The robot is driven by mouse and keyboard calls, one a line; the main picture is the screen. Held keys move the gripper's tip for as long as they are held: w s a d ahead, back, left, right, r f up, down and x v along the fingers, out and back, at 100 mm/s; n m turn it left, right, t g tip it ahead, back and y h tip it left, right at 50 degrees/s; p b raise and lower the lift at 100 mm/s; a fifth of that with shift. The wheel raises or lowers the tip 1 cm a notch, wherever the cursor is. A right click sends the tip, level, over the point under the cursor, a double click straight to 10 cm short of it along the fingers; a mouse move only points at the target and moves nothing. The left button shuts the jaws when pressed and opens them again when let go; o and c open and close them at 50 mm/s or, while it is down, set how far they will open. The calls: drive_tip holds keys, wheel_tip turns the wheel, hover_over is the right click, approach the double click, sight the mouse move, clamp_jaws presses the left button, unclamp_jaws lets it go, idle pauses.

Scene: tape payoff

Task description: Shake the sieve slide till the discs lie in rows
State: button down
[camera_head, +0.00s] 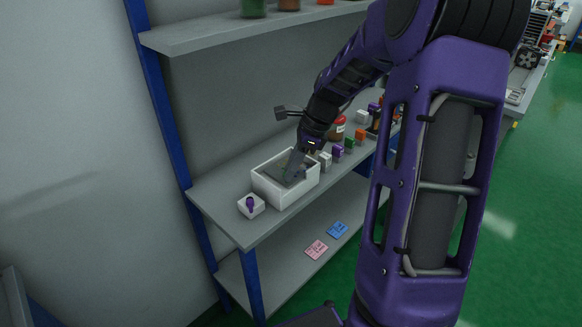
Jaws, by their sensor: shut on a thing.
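A white open box (285,198) stands on the grey middle shelf, with a dark grey inside. My gripper (292,176) reaches down into it from the upper right. Its fingers are shut on what appears to be the sieve slide, a dull grey-green part inside the box, mostly hidden by the fingers. I cannot make out any discs or rows at this size.
A small white block with a purple knob (250,204) sits left of the box, near the shelf's end. Pink (316,249) and blue (338,230) cards lie on the lower shelf (285,275).

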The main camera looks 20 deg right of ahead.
drive_tip(key=shift+w+d+r+p, duration=0.2)
drive_tip(key=shift+d+p, duration=0.2)
drive_tip(key=shift+p, duration=0.1)
drive_tip(key=shift+w+d+f+p, duration=0.1)
drive_tip(key=shift+w+d+p, duration=0.1)
drive_tip(key=shift+d, duration=0.25)
drive_tip(key=shift+w+d+f+p, duration=0.1)
drive_tip(key=shift+w+d+p, duration=0.1)
drive_tip(key=shift+d, duration=0.25)
drive_tip(key=c, duration=0.7)
unclamp_jaws()
drive_tip(key=shift+s, duration=0.1)
drive_tip(key=shift+r, duration=0.1)
drive_tip(key=p+v, duration=0.3)
drive_tip(key=v, duration=1.4)
drive_tip(key=shift+r, duration=0.15)
